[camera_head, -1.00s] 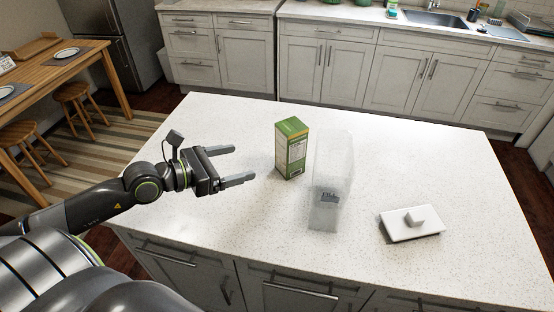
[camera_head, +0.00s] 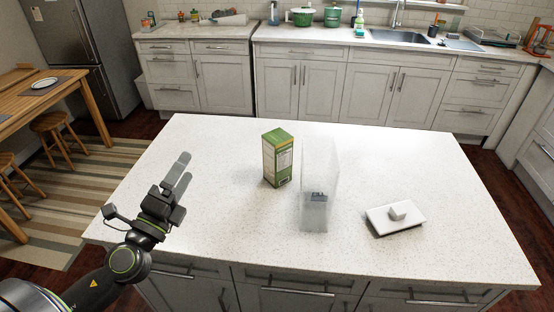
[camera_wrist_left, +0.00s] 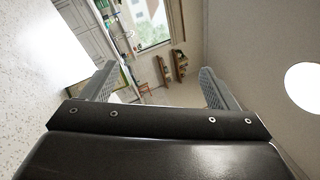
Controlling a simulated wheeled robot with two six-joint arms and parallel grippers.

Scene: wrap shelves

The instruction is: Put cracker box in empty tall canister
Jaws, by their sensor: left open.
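The cracker box (camera_head: 277,160), green with a pale label panel, stands upright on the white counter. The tall canister (camera_head: 319,180) is clear and stands just right of it, slightly nearer to me. A small dark label shows low on the canister, and I see no food inside. My left gripper (camera_head: 184,168) is open and empty, left of the box and well apart from it, its fingers pointing away from me. Its two spread fingers also show in the left wrist view (camera_wrist_left: 158,68). My right gripper is not in view.
A white lid (camera_head: 396,218) with a raised knob lies on the counter (camera_head: 230,240) to the right of the canister. The counter is otherwise clear. A wooden table (camera_head: 50,92) and stools stand at the far left, cabinets and a sink (camera_head: 400,36) at the back.

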